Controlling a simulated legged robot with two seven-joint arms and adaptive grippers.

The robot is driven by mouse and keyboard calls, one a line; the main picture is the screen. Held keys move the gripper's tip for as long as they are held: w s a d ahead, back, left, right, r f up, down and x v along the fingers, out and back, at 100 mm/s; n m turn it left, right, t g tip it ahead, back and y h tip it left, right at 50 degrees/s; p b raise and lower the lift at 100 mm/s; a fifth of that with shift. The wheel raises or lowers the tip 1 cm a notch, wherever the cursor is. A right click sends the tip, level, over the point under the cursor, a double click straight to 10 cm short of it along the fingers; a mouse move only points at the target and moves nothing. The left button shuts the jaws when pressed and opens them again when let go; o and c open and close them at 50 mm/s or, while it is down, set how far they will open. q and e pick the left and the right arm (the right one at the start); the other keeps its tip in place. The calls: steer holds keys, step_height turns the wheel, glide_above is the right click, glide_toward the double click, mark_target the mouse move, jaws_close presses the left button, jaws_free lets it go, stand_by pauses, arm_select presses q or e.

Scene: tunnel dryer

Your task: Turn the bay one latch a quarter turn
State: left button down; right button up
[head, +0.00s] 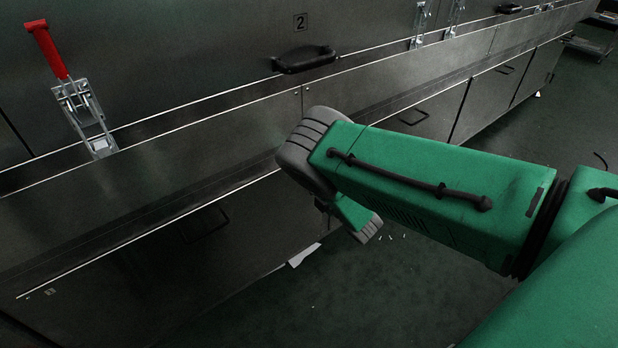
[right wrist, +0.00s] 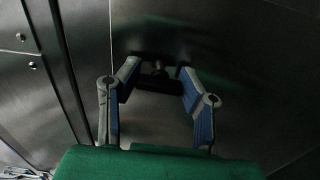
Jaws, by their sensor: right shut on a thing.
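In the right wrist view, a dark latch handle (right wrist: 158,85) sits on a steel panel and lies roughly level across the picture. I take it for the bay one latch; no number shows beside it. My right gripper (right wrist: 160,80) has a fingertip at each end of the handle and is shut on it. My left gripper is in neither view.
A red-handled toggle clamp (head: 80,95) stands on the dryer front at left. A black pull handle (head: 304,59) sits below the "2" plate (head: 300,22). Lower doors (head: 420,115) line the dryer. The green floor (head: 330,295) is mostly clear.

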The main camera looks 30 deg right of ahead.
steer(key=shift+s+a+f+n, duration=0.15)
steer(key=shift+a+f+n, duration=0.1)
steer(key=shift+f+n, duration=0.15)
steer(key=o, duration=1.2)
steer(key=shift+c, duration=0.2)
steer(key=shift+o, duration=0.2)
steer(key=shift+r, duration=0.1)
steer(key=shift+r, duration=0.1)
steer(key=shift+d, duration=0.1)
steer(key=s, duration=1.1)
steer(key=shift+s+d, duration=0.4)
steer(key=shift+d, duration=0.05)
